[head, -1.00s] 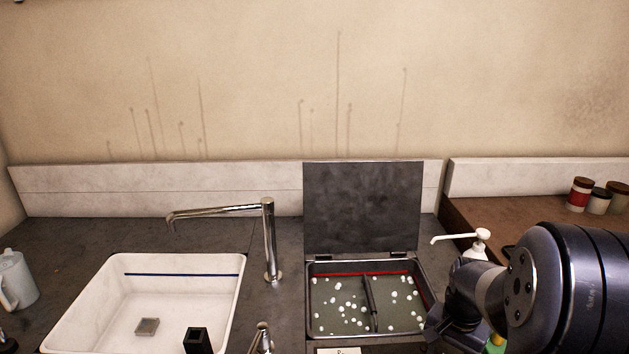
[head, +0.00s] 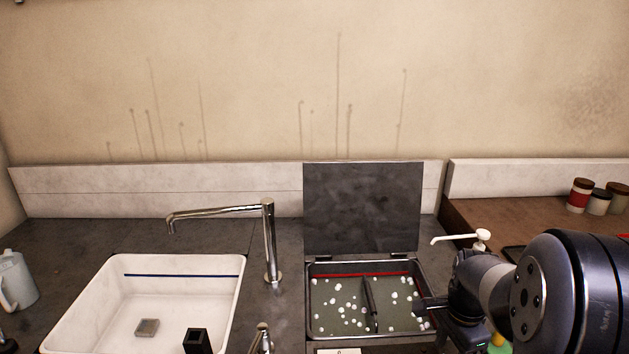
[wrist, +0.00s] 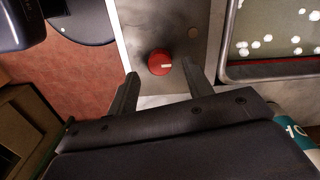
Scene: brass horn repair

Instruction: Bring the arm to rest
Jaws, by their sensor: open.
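My gripper (head: 425,304) is at the right rim of the sunken bath in the head view, its jaws partly hidden behind my wrist. In the wrist view my gripper (wrist: 160,78) shows two fingers spread apart with nothing held between them. A red round knob (wrist: 160,61) with a white mark sits on a metal panel beyond the gap between the fingertips. I cannot tell how far the fingertips are from the knob.
The bath (head: 340,292) holds greenish liquid with several white balls; its dark lid (head: 362,207) stands open behind. A white sink (head: 185,300) and chrome faucet (head: 268,240) are left. A white pump dispenser (head: 480,240) and jars (head: 580,195) stand right.

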